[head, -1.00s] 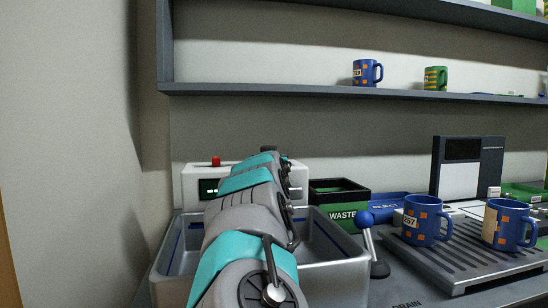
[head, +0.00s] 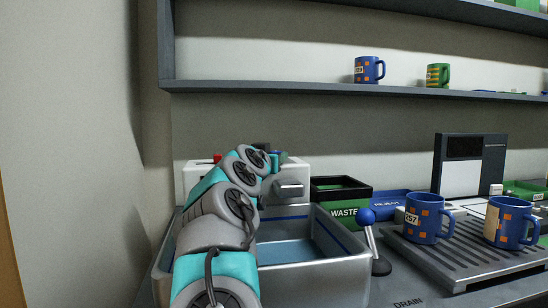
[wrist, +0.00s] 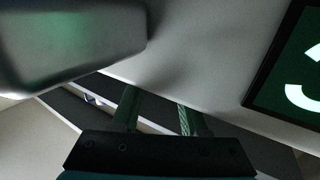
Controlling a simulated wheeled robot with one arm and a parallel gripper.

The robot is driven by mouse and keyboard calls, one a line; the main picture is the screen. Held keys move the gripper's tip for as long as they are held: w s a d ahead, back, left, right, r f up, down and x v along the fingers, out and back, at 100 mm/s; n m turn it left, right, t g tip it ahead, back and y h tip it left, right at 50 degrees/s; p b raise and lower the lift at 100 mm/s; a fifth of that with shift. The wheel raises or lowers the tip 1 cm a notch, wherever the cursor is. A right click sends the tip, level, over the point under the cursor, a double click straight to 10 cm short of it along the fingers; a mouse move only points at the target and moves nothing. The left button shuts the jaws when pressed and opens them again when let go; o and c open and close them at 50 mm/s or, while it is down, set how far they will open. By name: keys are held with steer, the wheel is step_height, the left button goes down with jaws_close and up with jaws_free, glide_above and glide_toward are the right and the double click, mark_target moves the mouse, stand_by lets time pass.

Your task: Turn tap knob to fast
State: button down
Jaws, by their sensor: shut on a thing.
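The white tap unit (head: 194,181) stands behind the steel sink (head: 345,262). A grey block with a pale line (head: 290,188) juts from its front, and a large grey block (wrist: 65,45) fills the upper left of the wrist view.
A red button (head: 217,158) is on top of the tap unit. To the right are a waste bin (head: 344,212), a blue-balled lever (head: 368,225) and blue mugs (head: 425,220) on a drain rack (head: 470,262). A shelf (head: 350,94) runs above.

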steer(key=shift+r, duration=0.2)
steer(key=shift+c, duration=2.1)
jaws_free()
steer(key=shift+f, duration=0.1)
steer(key=shift+s+a, duration=0.25)
steer(key=shift+s, duration=0.3)
steer(key=b+v, duration=0.2)
steer(key=v, duration=0.4)
steer(key=shift+s, duration=0.35)
